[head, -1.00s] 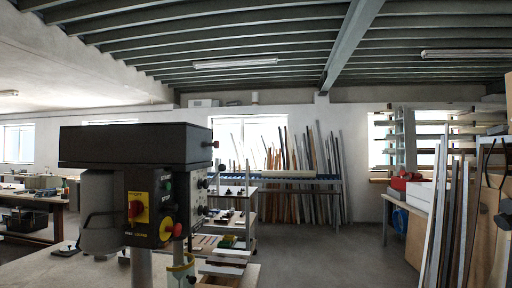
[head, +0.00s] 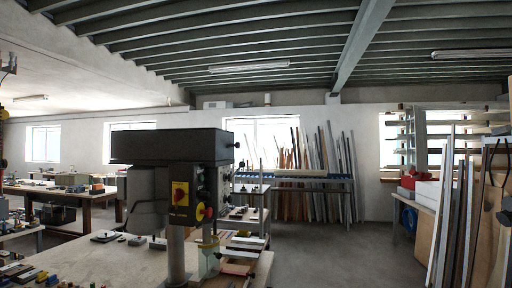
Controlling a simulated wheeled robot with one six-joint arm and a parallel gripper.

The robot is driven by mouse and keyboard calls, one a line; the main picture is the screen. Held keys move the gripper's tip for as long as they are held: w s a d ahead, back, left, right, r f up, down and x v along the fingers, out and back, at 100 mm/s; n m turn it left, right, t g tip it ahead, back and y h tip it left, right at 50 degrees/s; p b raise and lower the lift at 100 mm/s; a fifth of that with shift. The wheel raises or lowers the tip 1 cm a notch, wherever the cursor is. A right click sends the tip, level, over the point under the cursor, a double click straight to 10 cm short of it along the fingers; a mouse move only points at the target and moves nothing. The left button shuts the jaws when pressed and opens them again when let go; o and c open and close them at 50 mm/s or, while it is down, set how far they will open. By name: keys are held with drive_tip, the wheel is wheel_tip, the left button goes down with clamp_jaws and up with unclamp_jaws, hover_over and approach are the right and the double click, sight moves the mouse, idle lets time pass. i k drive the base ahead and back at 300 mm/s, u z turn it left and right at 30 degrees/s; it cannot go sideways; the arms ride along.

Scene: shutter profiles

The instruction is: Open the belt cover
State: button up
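A drill press stands on a bench left of centre in the head view. Its belt cover (head: 170,147) is the dark, box-shaped top of the machine. The cover looks shut and lies level over the grey motor (head: 147,190) and the control head. A small knob (head: 236,145) sticks out at the cover's right end. My gripper is not in view.
The drill press's workbench (head: 120,262) carries small parts at its front left. Racks of upright profiles (head: 315,170) stand at the back, and long profiles (head: 455,220) lean at the right. The grey floor (head: 340,250) between is clear.

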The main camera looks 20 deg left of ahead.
sight(213, 143)
drive_tip(key=z, duration=0.15)
drive_tip(key=i, duration=1.3)
drive_tip(key=u, duration=0.45)
drive_tip(key=i, duration=0.95)
drive_tip(key=u, duration=0.8)
